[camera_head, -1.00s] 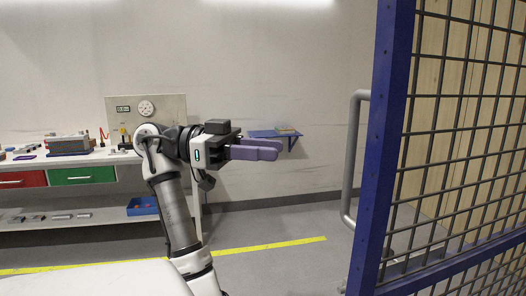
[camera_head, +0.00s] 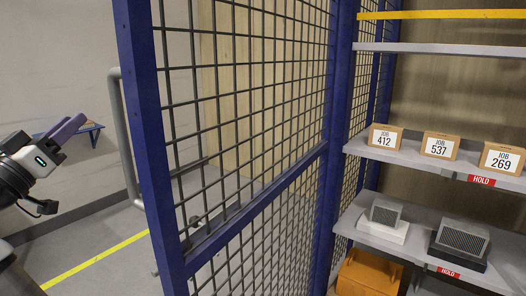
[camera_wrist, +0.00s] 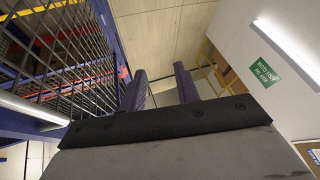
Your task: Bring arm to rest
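My gripper (camera_head: 74,120) is at the left edge of the head view, with its purple fingers pointing up and to the right. In the wrist view my gripper (camera_wrist: 159,72) shows its two fingers apart with a clear gap between them. Nothing is held between them. Most of my arm is cut off by the left edge of the head view. The gripper appears in front of the pale wall, left of the mesh fence in the picture.
A blue-framed mesh fence (camera_head: 150,150) with a grey handle (camera_head: 128,140) stands right of my gripper. Beyond it, a shelf (camera_head: 415,157) holds boxes labelled 412 (camera_head: 385,137), 537 (camera_head: 440,146) and 269 (camera_head: 502,159). An orange bin (camera_head: 368,275) sits below. A yellow floor line (camera_head: 95,262) runs at left.

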